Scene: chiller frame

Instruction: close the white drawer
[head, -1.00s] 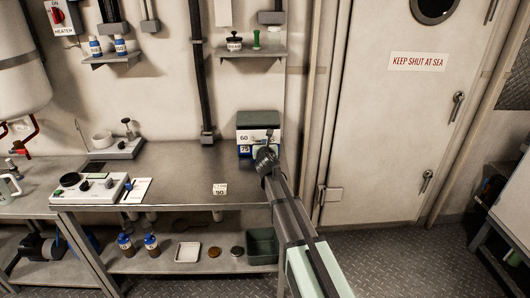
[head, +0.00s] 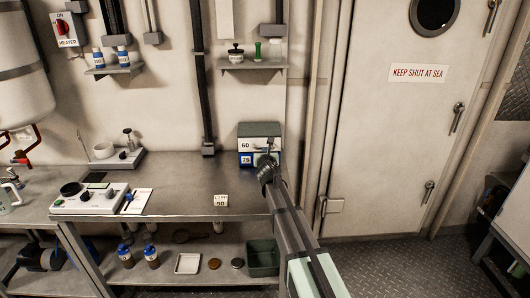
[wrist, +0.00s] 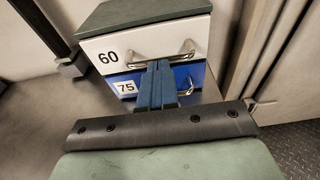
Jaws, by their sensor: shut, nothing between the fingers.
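A small cabinet with a dark green top (head: 260,129) stands at the right back of the bench. Its upper, white drawer (head: 246,144), marked 60, has a metal bar handle. In the wrist view the white drawer (wrist: 102,58) looks flush or nearly flush under the top. A blue drawer (wrist: 197,76), marked 75, lies below it and also looks shut. My gripper (head: 266,150) is shut and empty in front of the drawers. In the wrist view its blue fingertips (wrist: 158,65) overlap the white front just below the handle; I cannot tell whether they touch.
A small marked block (head: 221,201) sits on the bench (head: 180,195), left of my arm. A control box (head: 90,199) is further left. A dark pipe (head: 206,80) runs down the wall left of the cabinet. The white door (head: 390,130) is at right.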

